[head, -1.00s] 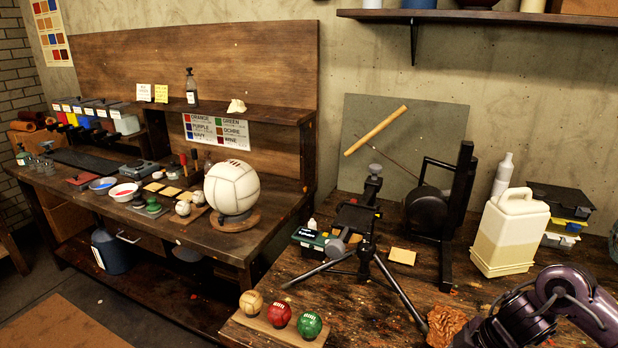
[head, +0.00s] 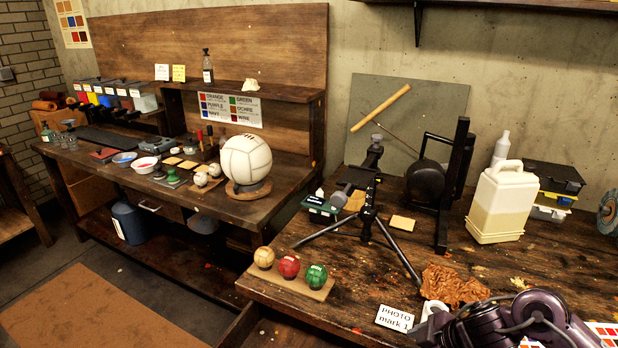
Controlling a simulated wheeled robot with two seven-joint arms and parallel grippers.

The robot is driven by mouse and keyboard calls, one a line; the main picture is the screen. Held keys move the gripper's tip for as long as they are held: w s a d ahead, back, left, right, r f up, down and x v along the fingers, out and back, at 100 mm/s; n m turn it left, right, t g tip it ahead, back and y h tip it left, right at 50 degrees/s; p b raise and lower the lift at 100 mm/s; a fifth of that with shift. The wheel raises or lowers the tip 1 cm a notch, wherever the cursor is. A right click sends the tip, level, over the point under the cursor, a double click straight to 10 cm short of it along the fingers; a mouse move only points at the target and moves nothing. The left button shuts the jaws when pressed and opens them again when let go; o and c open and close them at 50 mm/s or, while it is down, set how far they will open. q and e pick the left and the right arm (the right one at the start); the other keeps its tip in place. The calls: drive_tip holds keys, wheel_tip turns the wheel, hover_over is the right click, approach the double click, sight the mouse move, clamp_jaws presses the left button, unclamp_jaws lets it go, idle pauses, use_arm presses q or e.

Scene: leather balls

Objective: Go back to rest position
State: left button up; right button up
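My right arm (head: 510,322) shows at the bottom right of the head view, over the front of the right-hand workbench. Its gripper fingers are not clearly visible, so I cannot tell whether they are open or shut. My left arm and gripper are out of the frame. Three small leather balls sit in a row on a wooden holder (head: 290,285) at the bench's left front: a tan ball (head: 264,257), a red ball (head: 289,266) and a green ball (head: 316,276). A large white ball (head: 245,160) rests on a round wooden stand on the left bench.
A tripod (head: 366,212), a black gong-like stand (head: 440,182), a beige jug (head: 502,202) and a crumpled brown cloth (head: 453,286) stand on the right bench (head: 340,308). A "PHOTO mark 1" card (head: 394,318) lies near my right arm. The floor mat (head: 95,310) at left is clear.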

drive_tip(key=s+a+r+m+t, duration=0.15)
drive_tip(key=a+m+t, duration=0.25)
drive_tip(key=a, duration=0.5)
drive_tip(key=s+d+f+m+g+h, duration=0.2)
drive_tip(key=s+d+m, duration=0.2)
drive_tip(key=s, duration=0.3)
drive_tip(key=s+d+f+m+g+h, duration=0.1)
drive_tip(key=s+d+m+g+h, duration=0.2)
drive_tip(key=s, duration=0.5)
wheel_tip(320, 180, down, 30)
drive_tip(key=s+b, duration=0.1)
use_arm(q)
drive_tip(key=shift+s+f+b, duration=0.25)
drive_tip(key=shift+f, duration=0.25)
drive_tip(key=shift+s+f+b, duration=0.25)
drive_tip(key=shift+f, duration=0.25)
use_arm(e)
drive_tip(key=s+d+f+g, duration=0.1)
drive_tip(key=s+d+f, duration=0.1)
drive_tip(key=s+f, duration=0.7)
drive_tip(key=s+d+f+g, duration=0.1)
drive_tip(key=s+d+f, duration=0.1)
drive_tip(key=s+f, duration=0.8)
drive_tip(key=shift+s+f+m, duration=0.25)
drive_tip(key=shift+s+m, duration=0.05)
drive_tip(key=shift+s, duration=0.3)
